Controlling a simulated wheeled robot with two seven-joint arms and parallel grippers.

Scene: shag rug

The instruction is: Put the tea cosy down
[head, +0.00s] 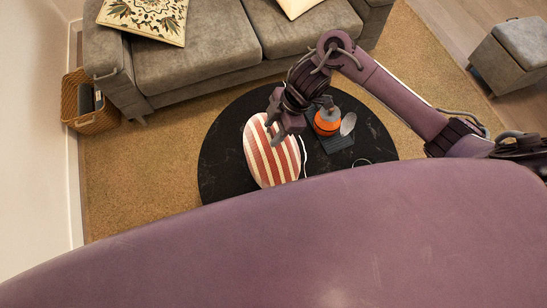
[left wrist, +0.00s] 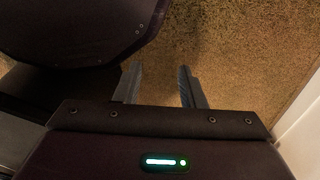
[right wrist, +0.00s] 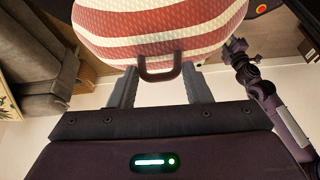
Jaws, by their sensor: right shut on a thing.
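The tea cosy (head: 268,155) is a rounded cover with red and white stripes, seen over the left part of a round black table (head: 222,165). My right gripper (head: 277,139) is at its upper right side in the head view. In the right wrist view the tea cosy (right wrist: 160,30) has a dark loop handle (right wrist: 160,73), and my right gripper (right wrist: 160,80) is shut on that loop. I cannot tell whether the cosy's underside touches the table. My left gripper (left wrist: 158,86) is open and empty above the rug and is not in the head view.
An orange pot (head: 327,122) and a grey spoon-like item (head: 348,124) are by a dark slate piece (head: 339,144), right of the cosy. The table's left edge is bare. A grey sofa (head: 190,55) stands behind; a wicker basket (head: 90,110) is at left.

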